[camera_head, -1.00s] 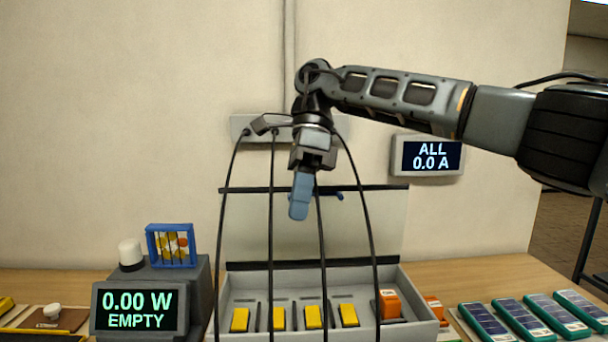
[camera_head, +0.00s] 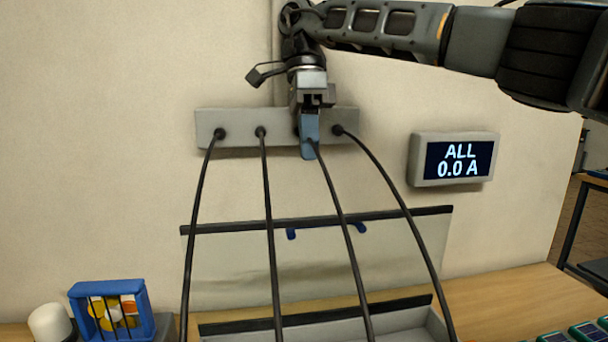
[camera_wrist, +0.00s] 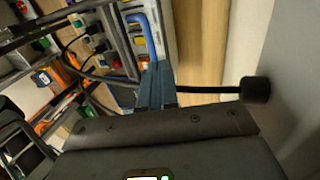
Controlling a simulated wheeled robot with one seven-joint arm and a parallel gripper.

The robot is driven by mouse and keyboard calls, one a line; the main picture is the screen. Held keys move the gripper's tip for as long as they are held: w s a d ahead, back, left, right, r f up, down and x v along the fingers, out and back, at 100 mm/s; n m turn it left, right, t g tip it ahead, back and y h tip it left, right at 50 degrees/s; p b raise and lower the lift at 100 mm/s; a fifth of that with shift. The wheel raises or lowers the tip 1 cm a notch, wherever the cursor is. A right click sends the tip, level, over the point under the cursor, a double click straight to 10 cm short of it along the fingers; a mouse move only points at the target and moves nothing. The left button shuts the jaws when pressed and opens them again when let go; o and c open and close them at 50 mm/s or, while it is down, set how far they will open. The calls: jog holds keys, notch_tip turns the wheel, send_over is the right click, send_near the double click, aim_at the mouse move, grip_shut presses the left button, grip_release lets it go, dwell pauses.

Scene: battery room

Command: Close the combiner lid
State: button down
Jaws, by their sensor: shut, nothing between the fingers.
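The combiner lid (camera_head: 400,250) is a clear panel with a dark top edge and a blue handle (camera_head: 291,234). It stands open and upright at the back of the grey combiner box (camera_head: 405,320), of which only the rear part shows in the head view. My gripper (camera_head: 308,155) is shut and empty, blue fingers pointing down, above the lid's top edge and in front of the cable strip. It is apart from the lid in the head view. In the wrist view the shut fingers (camera_wrist: 157,85) point toward a blue curved bar (camera_wrist: 143,35), seemingly the lid's handle.
A grey strip (camera_head: 235,120) on the wall feeds several black cables that hang down in front of the lid; one passes by my fingers. A wall display (camera_head: 455,160) reads ALL 0.0 A. A blue caged holder (camera_head: 108,308) and a white knob (camera_head: 50,322) stand at lower left.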

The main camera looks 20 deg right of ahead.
jog(key=p+x, duration=0.1)
jog(key=x, duration=0.8)
jog(key=shift+f, duration=0.3)
jog(key=shift+s, duration=0.15)
